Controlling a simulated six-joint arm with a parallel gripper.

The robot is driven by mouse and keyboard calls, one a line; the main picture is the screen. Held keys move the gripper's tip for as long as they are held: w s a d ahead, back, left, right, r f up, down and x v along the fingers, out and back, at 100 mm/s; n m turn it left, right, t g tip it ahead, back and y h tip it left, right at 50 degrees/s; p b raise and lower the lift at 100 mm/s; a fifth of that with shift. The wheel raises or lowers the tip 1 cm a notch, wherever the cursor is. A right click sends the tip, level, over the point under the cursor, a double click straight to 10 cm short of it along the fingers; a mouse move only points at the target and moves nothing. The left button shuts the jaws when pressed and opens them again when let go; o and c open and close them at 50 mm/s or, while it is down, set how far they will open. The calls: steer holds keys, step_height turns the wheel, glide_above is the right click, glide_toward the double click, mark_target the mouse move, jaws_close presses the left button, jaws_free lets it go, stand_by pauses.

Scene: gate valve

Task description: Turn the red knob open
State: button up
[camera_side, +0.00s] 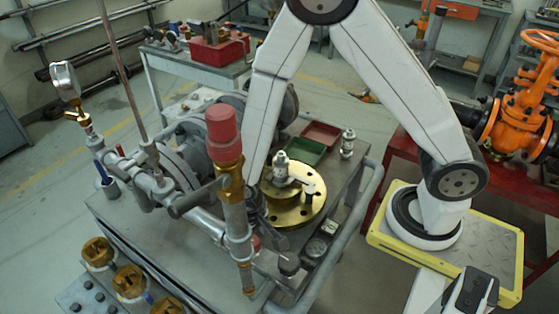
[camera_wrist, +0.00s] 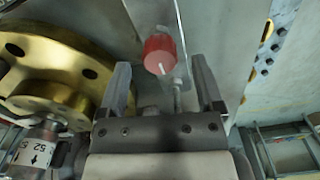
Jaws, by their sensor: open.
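The red knob (camera_wrist: 158,53) is round with a white line on its face, in the upper middle of the wrist view. My gripper (camera_wrist: 160,66) is open, with one grey finger on each side of the knob. Gaps show between the fingers and the knob, and I cannot tell how far ahead of the fingertips it is. In the side view a small red part (camera_side: 256,243), which looks like this knob, shows beside the upright pipe. There my gripper is mostly hidden behind that pipe.
A brass flange (camera_side: 318,206) lies on the metal cart, also at left in the wrist view (camera_wrist: 70,62). An upright pipe with a large red cap (camera_side: 223,130) stands in front of my arm. Gauges (camera_side: 316,248) sit near the cart's edge.

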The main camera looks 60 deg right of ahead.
steer(key=shift+f, duration=0.85)
jaws_close()
